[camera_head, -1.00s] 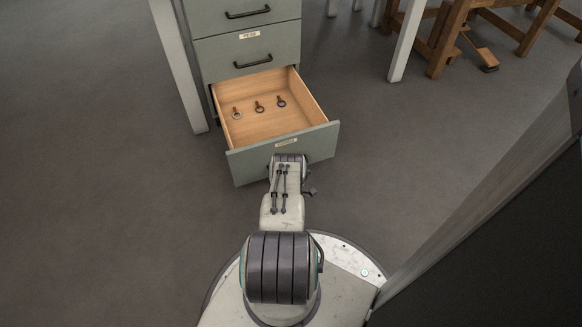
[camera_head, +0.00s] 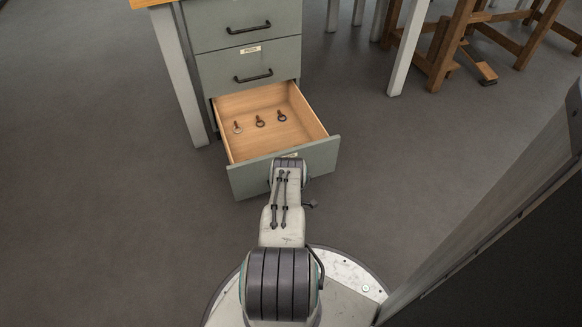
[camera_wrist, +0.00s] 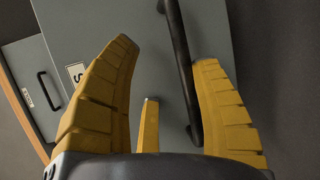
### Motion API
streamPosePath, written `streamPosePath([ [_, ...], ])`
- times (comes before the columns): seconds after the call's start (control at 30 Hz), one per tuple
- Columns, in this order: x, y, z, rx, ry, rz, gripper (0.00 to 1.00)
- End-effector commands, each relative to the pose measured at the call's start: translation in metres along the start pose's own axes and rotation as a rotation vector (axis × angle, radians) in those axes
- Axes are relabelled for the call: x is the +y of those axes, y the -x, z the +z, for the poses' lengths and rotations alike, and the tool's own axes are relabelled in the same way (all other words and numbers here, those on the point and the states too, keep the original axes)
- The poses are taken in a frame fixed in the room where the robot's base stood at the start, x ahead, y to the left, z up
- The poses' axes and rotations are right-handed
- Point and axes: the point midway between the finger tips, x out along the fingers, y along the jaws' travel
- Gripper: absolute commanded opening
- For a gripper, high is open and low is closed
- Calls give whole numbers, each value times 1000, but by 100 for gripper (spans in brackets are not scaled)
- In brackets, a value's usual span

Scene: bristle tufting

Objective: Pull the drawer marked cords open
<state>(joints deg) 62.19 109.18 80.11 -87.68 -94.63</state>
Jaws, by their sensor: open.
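The bottom grey-green drawer (camera_head: 322,158) stands pulled out in the head view, its wooden inside showing. Its label is mostly hidden behind my arm. In the wrist view the drawer front (camera_wrist: 215,35) fills the middle, with a dark bar handle (camera_wrist: 180,62) and a label (camera_wrist: 76,74) of which only an "S" reads clearly. My gripper (camera_wrist: 165,52) has its yellow fingers spread, with the handle bar between them, close to the right finger. I cannot tell whether they touch.
Several small ring-ended pieces (camera_head: 260,122) lie in the open drawer. Two shut drawers with handles (camera_head: 253,77) are above it. A wooden stand (camera_head: 445,50) is at the upper right, and a tall panel (camera_head: 500,215) rises at the right.

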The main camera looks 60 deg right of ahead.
Motion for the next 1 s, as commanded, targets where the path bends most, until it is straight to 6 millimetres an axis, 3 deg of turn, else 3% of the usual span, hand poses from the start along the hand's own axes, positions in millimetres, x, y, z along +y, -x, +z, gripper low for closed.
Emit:
streamPosePath([
  [0.1, 24, 0, 1, -1, 0, 21, 46],
  [0.2, 38, 2, 2, -1, 0, 25, 50],
  [0.23, 42, 3, 3, -1, 0, 25, 46],
  [0.43, 62, 8, 4, 0, 0, 19, 46],
  [0.7, 75, 12, 5, 0, 0, 15, 46],
  [1.0, 77, 13, 6, 0, 0, 13, 46],
])
